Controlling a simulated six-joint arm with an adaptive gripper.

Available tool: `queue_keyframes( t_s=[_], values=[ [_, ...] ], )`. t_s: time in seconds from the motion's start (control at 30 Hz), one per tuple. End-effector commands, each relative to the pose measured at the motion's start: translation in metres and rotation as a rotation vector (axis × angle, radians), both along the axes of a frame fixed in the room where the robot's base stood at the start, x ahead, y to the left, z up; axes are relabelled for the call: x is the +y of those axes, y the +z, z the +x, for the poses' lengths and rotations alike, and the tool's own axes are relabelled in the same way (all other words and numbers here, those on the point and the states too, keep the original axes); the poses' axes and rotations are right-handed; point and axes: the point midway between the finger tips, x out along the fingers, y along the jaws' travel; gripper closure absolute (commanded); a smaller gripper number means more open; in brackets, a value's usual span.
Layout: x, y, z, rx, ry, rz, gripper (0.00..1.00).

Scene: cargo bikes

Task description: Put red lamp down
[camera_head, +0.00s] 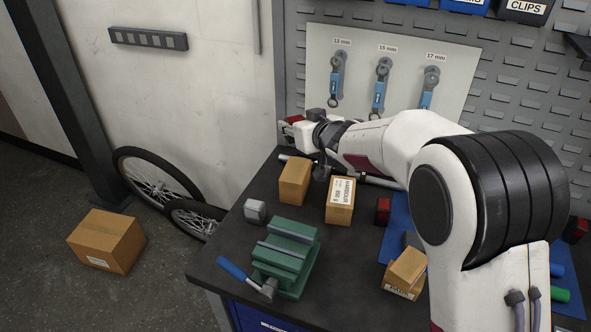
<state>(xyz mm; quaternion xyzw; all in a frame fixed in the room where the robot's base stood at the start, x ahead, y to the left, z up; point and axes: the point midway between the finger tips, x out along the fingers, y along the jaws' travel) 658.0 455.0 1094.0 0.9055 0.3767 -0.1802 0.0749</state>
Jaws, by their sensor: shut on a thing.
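My gripper (295,128) is at the left end of my arm, over the back left part of the dark workbench (225,255), close to the pegboard's left edge. It is shut on a small red lamp (293,119), of which only a sliver shows; the gripper hides the rest. I cannot tell how high the lamp is above the bench. Another red and black lamp (382,211) stands on the bench beside the blue mat (397,222).
Two cardboard boxes (295,181) (340,201) stand in front of my gripper. A green vise (287,258) and a small grey block (255,211) are nearer the front. Wrenches (379,90) hang on the back panel. A carton (107,241) and bike wheels (155,183) are on the floor.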

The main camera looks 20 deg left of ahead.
Motion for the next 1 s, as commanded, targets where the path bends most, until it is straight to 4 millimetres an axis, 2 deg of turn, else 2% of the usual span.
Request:
queue_keyframes(
  t_s=[0.33, 0.57, 0.8, 1.0],
  values=[
    [0.000, -0.006, 0.000, 0.002, 0.001, 0.000, 0.92],
    [0.000, -0.027, 0.000, 0.003, -0.001, 0.000, 0.92],
    [0.000, -0.057, 0.000, 0.001, 0.000, -0.001, 0.92],
    [0.000, -0.062, 0.000, -0.001, 0.000, -0.001, 0.92]
  ],
)
